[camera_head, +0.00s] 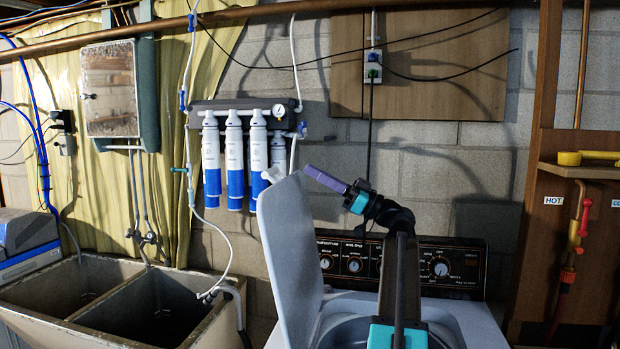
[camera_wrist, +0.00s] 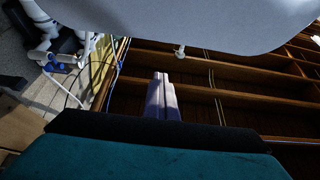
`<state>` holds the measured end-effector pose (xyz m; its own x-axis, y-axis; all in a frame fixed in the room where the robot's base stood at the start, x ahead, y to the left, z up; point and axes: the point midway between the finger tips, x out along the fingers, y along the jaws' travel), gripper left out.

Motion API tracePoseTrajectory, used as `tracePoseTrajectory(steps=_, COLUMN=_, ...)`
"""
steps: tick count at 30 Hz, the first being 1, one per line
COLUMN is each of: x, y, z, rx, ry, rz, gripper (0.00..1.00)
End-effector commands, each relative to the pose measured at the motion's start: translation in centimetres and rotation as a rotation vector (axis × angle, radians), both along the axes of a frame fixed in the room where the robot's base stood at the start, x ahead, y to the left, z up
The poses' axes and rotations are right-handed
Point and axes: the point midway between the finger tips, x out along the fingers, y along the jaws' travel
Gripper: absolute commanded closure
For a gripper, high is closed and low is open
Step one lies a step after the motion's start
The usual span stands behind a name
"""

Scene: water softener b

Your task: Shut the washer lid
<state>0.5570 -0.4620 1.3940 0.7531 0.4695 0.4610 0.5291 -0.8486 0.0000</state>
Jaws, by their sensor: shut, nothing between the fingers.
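The washer (camera_head: 455,312) stands at the lower right in the head view, with its round tub opening partly showing behind my arm. Its grey lid (camera_head: 288,262) is raised nearly upright and leans a little to the left. My gripper (camera_head: 308,170) is shut and empty, with its purple fingers pointing left near the lid's top edge. In the wrist view, my fingers (camera_wrist: 161,82) are together, and the lid (camera_wrist: 190,22) spans the top of the picture. I cannot tell whether the fingertips touch the lid.
The washer's control panel (camera_head: 400,264) runs along its back. A double utility sink (camera_head: 130,300) is at the left. Water filter cylinders (camera_head: 234,160) hang on the wall behind the lid. A wooden post (camera_head: 533,170) with a shelf stands at the right.

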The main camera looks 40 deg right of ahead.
Motion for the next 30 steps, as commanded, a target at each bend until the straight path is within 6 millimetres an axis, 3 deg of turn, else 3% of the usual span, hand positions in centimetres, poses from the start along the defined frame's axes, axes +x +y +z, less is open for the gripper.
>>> tracePoseTrajectory(steps=29, x=-4.8, y=-3.0, z=0.5, rx=0.000, ry=-0.001, rz=-0.001, gripper=1.00)
tracePoseTrajectory(steps=30, x=-4.7, y=-3.0, z=0.5, rx=0.001, ry=-0.001, rz=-0.001, gripper=0.93)
